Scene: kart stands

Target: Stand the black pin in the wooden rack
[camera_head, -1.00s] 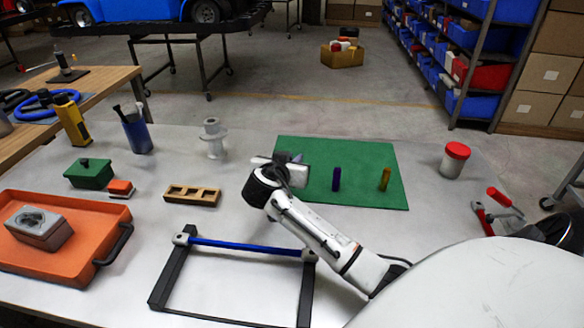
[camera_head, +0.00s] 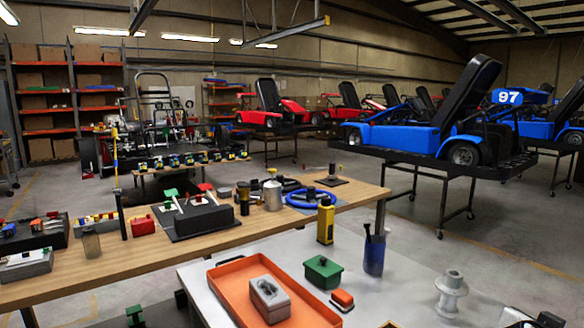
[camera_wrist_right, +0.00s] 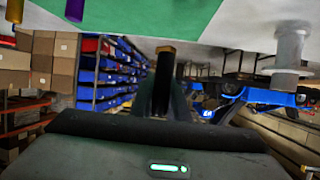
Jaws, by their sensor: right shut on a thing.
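My right gripper (camera_wrist_right: 165,95) is shut on a slim dark upright piece, the black pin (camera_wrist_right: 165,58), whose visible end looks brownish. The wrist view shows the table at its top, with the green mat (camera_wrist_right: 135,12), a purple pin (camera_wrist_right: 75,9) and a yellow pin (camera_wrist_right: 14,9) near the upper left. The held pin shows apart from both. In the head view only a sliver of the wooden rack (camera_head: 390,325) shows at the bottom edge; its holes are hidden. Part of my right arm shows at the bottom right. My left gripper is not in view.
A yellow bottle (camera_head: 325,222) stands behind. A wooden bench (camera_head: 150,252) lies beyond.

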